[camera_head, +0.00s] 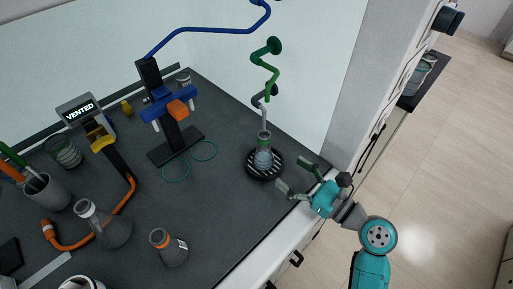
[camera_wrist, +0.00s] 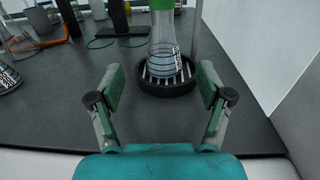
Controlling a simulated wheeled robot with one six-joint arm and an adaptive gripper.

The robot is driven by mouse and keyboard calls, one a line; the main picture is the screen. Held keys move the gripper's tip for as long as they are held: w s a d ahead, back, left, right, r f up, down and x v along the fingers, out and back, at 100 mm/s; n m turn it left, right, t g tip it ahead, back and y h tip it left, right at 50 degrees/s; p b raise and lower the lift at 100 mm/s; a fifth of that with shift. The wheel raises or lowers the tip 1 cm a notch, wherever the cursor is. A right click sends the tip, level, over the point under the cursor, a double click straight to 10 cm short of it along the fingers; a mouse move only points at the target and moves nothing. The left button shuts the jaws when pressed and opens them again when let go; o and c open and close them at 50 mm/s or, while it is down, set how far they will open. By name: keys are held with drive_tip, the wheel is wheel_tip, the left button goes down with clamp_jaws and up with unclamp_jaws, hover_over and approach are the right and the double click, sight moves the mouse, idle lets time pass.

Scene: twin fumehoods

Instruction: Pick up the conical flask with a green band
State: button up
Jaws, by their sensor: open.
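The conical flask with a green band (camera_head: 264,155) stands upright on a round black slotted base (camera_head: 250,172) near the bench's right side. In the wrist view the flask (camera_wrist: 164,58) holds a pale blue liquid, and its green band (camera_wrist: 162,4) shows at the top edge. The black base (camera_wrist: 168,90) is under it. My gripper (camera_head: 294,173) is at the bench's front edge, to the right of the flask. In the wrist view my gripper (camera_wrist: 160,82) is open and empty, its fingers pointing toward the flask and apart from it.
A thin rod stands by the flask, with a green coiled tube (camera_head: 266,66) above. A stand with a blue clamp (camera_head: 172,110) is to the left. Bare bench lies before the base.

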sight(270, 156)
drive_tip(key=x, duration=0.5)
drive_tip(key=shift+w+x, duration=0.2)
drive_tip(key=shift+x, duration=2.4)
drive_tip(key=shift+d+f, duration=0.1)
drive_tip(key=shift+d, duration=0.15)
drive_tip(key=c, duration=1.4)
drive_tip(key=shift+c, duration=0.2)
